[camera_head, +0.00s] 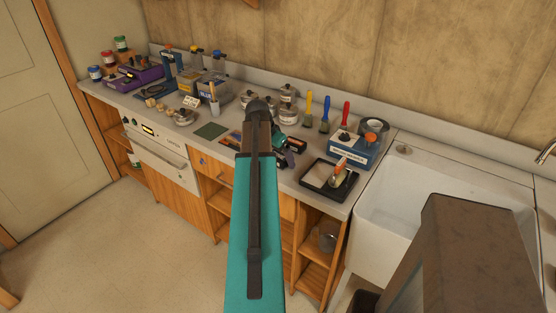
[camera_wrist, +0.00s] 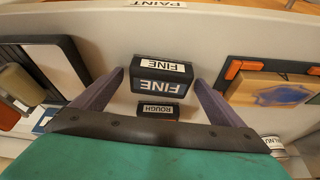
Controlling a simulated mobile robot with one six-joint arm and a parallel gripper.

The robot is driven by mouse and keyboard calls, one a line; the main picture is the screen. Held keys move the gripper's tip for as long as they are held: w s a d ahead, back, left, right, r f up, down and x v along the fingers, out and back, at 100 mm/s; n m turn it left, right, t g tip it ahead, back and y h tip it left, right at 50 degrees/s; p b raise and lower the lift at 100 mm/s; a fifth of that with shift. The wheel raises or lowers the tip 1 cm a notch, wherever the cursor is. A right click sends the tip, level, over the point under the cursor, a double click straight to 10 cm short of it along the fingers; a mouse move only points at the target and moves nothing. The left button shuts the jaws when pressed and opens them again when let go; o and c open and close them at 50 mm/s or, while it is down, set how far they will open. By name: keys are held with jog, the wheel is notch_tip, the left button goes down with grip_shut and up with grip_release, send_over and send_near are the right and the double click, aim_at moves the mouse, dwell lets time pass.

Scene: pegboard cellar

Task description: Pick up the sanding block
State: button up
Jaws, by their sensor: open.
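My gripper (camera_wrist: 158,76) is open and empty, with one purple-grey finger on each side of this block in the picture. I see no contact, and the height of the fingertips above the counter is hard to judge. A second dark block (camera_wrist: 158,118) labelled ROUGH lies just behind it, closer to my palm. In the head view my teal arm covers most of this spot, so I cannot make out the blocks there.
A black roller tray (camera_head: 312,186) sits right of my gripper, before the white sink (camera_head: 385,205). A wooden board (camera_wrist: 275,92) with a blue patch and orange parts lies close to my right finger in the wrist view. Brushes (camera_head: 326,115) and tins stand along the wall.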

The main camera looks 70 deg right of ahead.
aim_at(281, 154)
jog(key=c, duration=1.2)
jog(key=shift+r, duration=0.2)
jog(key=shift+r+b, duration=0.65)
jog(key=shift+r, duration=0.95)
jog(key=s+a+b, duration=0.1)
jog(key=a+b, duration=0.2)
jog(key=a, duration=0.2)
jog(key=s+a+b, duration=0.2)
jog(key=a+b, duration=0.2)
jog(key=a, duration=0.1)
jog(key=s+a+r+b, duration=0.1)
jog(key=a+b, duration=0.3)
jog(key=a, duration=0.1)
jog(key=shift+s+r, duration=0.1)
jog(key=shift+s, duration=0.1)
jog(key=shift+a+r+b, duration=0.15)
jog(key=shift+a+b, duration=0.05)
jog(key=shift+b, duration=0.15)
